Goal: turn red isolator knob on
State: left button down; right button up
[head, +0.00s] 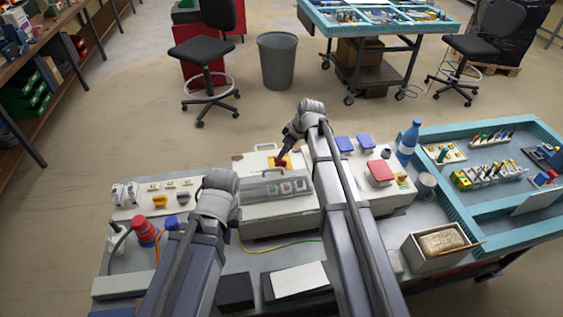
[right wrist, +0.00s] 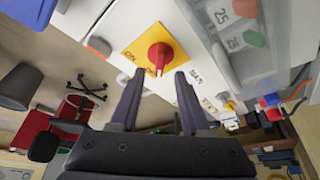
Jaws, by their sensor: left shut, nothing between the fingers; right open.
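The red isolator knob (right wrist: 160,55) sits on a yellow plate (right wrist: 147,38) fixed to a pale box. In the head view the knob (head: 282,161) is small, on the top of the middle box (head: 250,160). My right gripper (right wrist: 158,78) is open, with one finger on each side of the line to the knob. The knob shows just beyond the fingertips; contact is not visible. In the head view the right gripper (head: 283,151) is above the plate. My left arm reaches in over the bench, and its fingers are hidden behind its own links.
A clear-covered socket section (head: 277,185) is beside the knob. A blue bottle (head: 408,142) and teal tray (head: 468,215) stand further right.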

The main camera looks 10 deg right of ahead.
jog(key=b+x, duration=0.2)
jog(key=x, duration=0.1)
jog(key=shift+w+f, duration=0.1)
jog(key=shift+f, duration=0.25)
pick_arm(q)
notch_tip(320, 180, down, 4)
jog(key=shift+r, duration=0.25)
pick_arm(e)
jog(key=shift+r, duration=0.1)
grip_shut()
